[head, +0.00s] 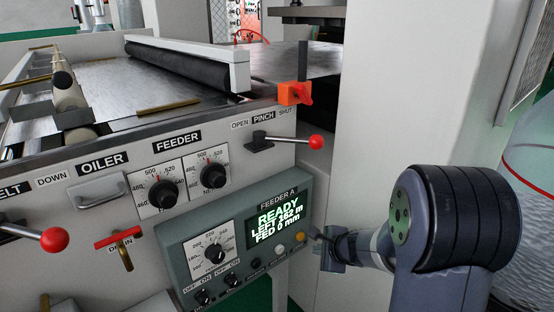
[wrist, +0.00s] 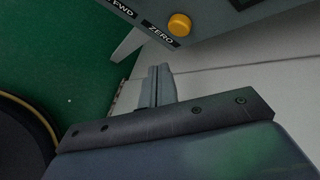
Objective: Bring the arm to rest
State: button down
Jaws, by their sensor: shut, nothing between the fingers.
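My gripper (head: 318,243) is at the right end of the feeder control panel, near its lower right corner, with my arm reaching in from the right. In the wrist view my gripper (wrist: 160,72) shows its fingers together and empty. A yellow button (wrist: 180,24) marked ZERO sits on the panel beyond the fingertips. The same yellow button (head: 300,237) shows in the head view just left of the fingers. In the wrist view the fingertips look apart from the button. The panel display (head: 279,218) reads READY, LEFT 162 m, FED 0 mm.
The feeder machine (head: 215,125) fills the left, with red-knobbed levers (head: 316,142) and (head: 55,239) sticking out. Dials, a red valve handle (head: 118,238) and an orange clamp (head: 293,93) also protrude. A pale column (head: 400,90) stands behind my arm. Green floor (wrist: 60,50) shows left in the wrist view.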

jog(key=s+d, duration=0.1)
jog(key=s, duration=0.1)
jog(key=s+d+b, duration=0.1)
jog(key=s+d, duration=0.1)
jog(key=shift+s+d, duration=0.2)
jog(key=shift+s, duration=0.15)
